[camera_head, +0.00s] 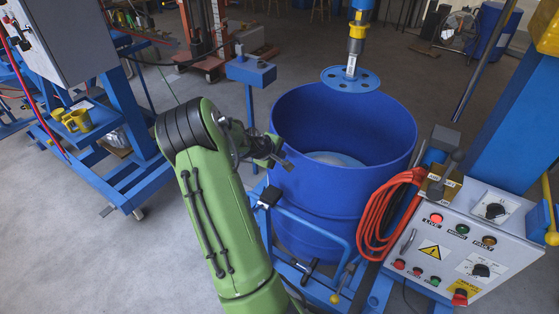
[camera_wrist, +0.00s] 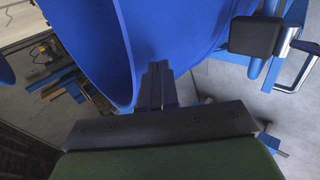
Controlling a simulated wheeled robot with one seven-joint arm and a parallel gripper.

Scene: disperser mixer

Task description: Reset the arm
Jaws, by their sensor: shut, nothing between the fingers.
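My green arm reaches up from the bottom middle of the head view and bends right. My gripper (camera_head: 284,163) is by the left rim of the large blue drum (camera_head: 325,195). In the wrist view my gripper (camera_wrist: 158,68) has its fingers together with nothing between them, close to the drum wall (camera_wrist: 185,30). I cannot tell whether it touches the drum. The drum is open at the top and holds some pale material (camera_head: 335,158) at its bottom. The blue mixer disc (camera_head: 350,80) hangs on its shaft above the drum's far rim.
A control panel (camera_head: 465,240) with buttons and knobs stands right of the drum, beside a coiled orange cable (camera_head: 378,215). A blue post with a small box (camera_head: 250,70) stands behind my arm. A blue cart (camera_head: 130,175) is at left. Grey floor lies open between the cart and my arm.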

